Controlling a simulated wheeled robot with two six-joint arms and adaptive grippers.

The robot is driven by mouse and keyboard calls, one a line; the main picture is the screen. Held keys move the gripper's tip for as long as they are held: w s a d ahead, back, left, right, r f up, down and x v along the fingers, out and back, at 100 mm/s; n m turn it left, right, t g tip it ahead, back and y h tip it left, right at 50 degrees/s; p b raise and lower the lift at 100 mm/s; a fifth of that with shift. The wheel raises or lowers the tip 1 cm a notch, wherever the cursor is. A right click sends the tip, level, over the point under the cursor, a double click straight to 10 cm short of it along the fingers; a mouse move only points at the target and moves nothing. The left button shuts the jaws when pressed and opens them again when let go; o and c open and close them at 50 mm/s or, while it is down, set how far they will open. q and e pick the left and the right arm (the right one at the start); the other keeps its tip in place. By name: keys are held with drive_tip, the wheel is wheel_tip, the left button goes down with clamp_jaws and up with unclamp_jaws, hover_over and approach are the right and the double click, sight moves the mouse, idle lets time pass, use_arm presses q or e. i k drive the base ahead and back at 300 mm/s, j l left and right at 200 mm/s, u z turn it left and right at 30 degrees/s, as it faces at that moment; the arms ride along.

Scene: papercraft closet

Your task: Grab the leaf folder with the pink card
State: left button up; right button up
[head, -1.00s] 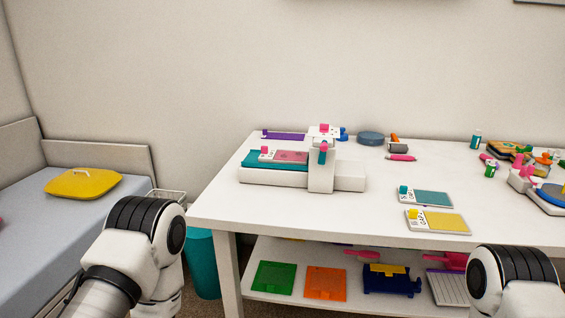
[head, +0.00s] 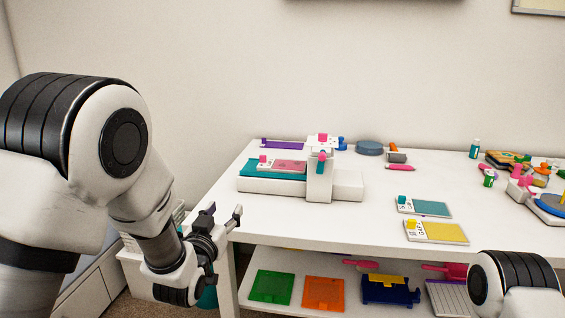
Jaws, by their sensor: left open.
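The folder with the pink card (head: 290,166) lies flat on the teal bed of a white machine (head: 320,190) at the table's left. It has a white strip with a small pink knob at its left end. Any leaf pattern is too small to make out. My left gripper (head: 225,213) is open and empty at the table's front left corner, below and left of the folder and apart from it. Only a link of my right arm shows at the lower right; its gripper is out of view.
Two similar folders, one with a teal card (head: 428,208) and one with a yellow card (head: 440,232), lie right of the machine. A purple strip (head: 283,144) lies behind it. The lower shelf holds green (head: 272,287) and orange (head: 323,293) plates. The table's front middle is clear.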

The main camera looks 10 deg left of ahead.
sight(267, 165)
drive_tip(key=i, duration=0.95)
